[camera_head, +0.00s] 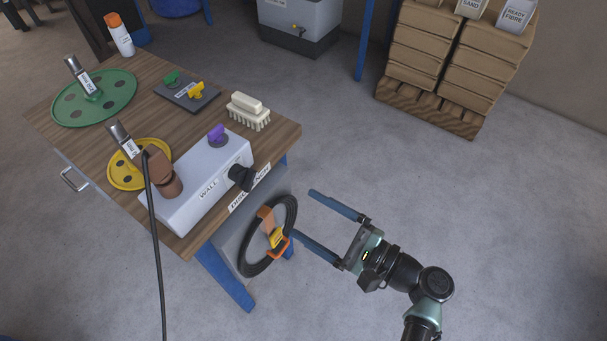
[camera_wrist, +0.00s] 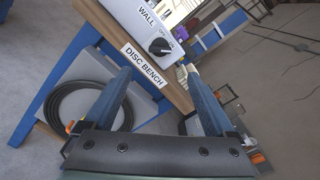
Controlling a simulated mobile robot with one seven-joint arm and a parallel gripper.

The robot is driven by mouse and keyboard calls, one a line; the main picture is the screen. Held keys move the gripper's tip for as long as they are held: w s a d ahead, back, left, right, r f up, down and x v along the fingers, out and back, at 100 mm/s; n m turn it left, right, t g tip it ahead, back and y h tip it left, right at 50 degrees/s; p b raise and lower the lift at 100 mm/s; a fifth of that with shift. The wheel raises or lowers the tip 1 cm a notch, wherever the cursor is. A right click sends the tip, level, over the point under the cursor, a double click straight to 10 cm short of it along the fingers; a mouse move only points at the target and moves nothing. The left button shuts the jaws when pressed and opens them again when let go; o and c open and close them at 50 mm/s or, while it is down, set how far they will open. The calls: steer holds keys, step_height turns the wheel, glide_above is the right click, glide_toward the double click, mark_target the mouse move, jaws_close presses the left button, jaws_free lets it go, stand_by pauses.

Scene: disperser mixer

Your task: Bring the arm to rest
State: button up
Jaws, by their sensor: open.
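My gripper (camera_head: 305,213) is open and empty. It is held in the air to the right of the disc bench (camera_head: 215,121), with its two long blue fingers pointing left toward the bench's end. In the wrist view the fingers (camera_wrist: 160,84) are spread apart with nothing between them. Beyond them are the bench's edge, its label (camera_wrist: 146,66) and the grey wall box (camera_wrist: 132,14) with its black knob (camera_wrist: 159,46). A coiled black cable (camera_head: 291,212) hangs at the bench's end, close to the lower finger; I cannot tell whether they touch.
The bench top carries a green disc (camera_head: 112,105), a yellow disc (camera_head: 122,175), a brush (camera_head: 248,111) and a spray bottle (camera_head: 121,37). A black cord (camera_head: 155,250) runs down in front. Stacked boxes (camera_head: 420,48) stand at the back right. The floor around my arm is clear.

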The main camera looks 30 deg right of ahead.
steer(key=w+a+r+n+t+h+p, duration=0.15)
steer(key=w+r+n, duration=0.35)
steer(key=r, duration=0.6)
steer(key=w+a+r+n+h+p, duration=0.25)
steer(key=w+r+n, duration=0.2)
steer(key=r, duration=0.55)
steer(key=w+a+r+n+h+p, duration=0.1)
steer(key=w+a+r+n+h, duration=0.15)
steer(key=w+r+n, duration=0.6)
steer(key=s+a+r+n+t+h+p, duration=0.1)
steer(key=s+a+r+t, duration=0.2)
steer(key=s+r, duration=0.55)
steer(key=s+a+r+n+t+h+p, duration=0.1)
steer(key=s+a+r+t, duration=0.25)
steer(key=r, duration=1.05)
steer(key=s+a+r+n+t+h, duration=0.15)
steer(key=s+r+t, duration=0.35)
steer(key=r, duration=0.7)
step_height(320, 180, down, 70)
steer(key=s+g+y+b, duration=0.1)
steer(key=b, duration=6.8)
steer(key=shift+s+a+b, duration=0.15)
steer(key=shift+a+b, duration=0.15)
steer(key=shift+a, duration=0.05)
